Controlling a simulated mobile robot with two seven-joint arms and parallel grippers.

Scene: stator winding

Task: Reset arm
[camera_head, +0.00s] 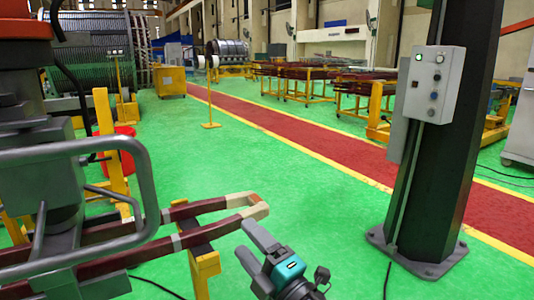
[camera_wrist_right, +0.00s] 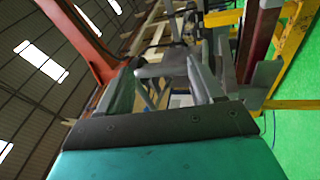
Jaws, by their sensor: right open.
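My right gripper (camera_head: 246,240) is at the bottom centre of the head view, with a teal and dark grey body. It stands just right of the rounded end of a dark red coil bar (camera_head: 215,228), and I see no contact. In the right wrist view its fingers (camera_wrist_right: 163,78) stand apart over the teal body, with nothing clearly held between them. My left gripper is not in view.
A yellow stand (camera_head: 205,262) supports the coil. A grey tubular handle (camera_head: 138,150) and machine fill the left. A dark column (camera_head: 440,170) with a control box (camera_head: 431,84) stands right. Green floor (camera_head: 300,190) is open between them, crossed by a red walkway (camera_head: 300,140).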

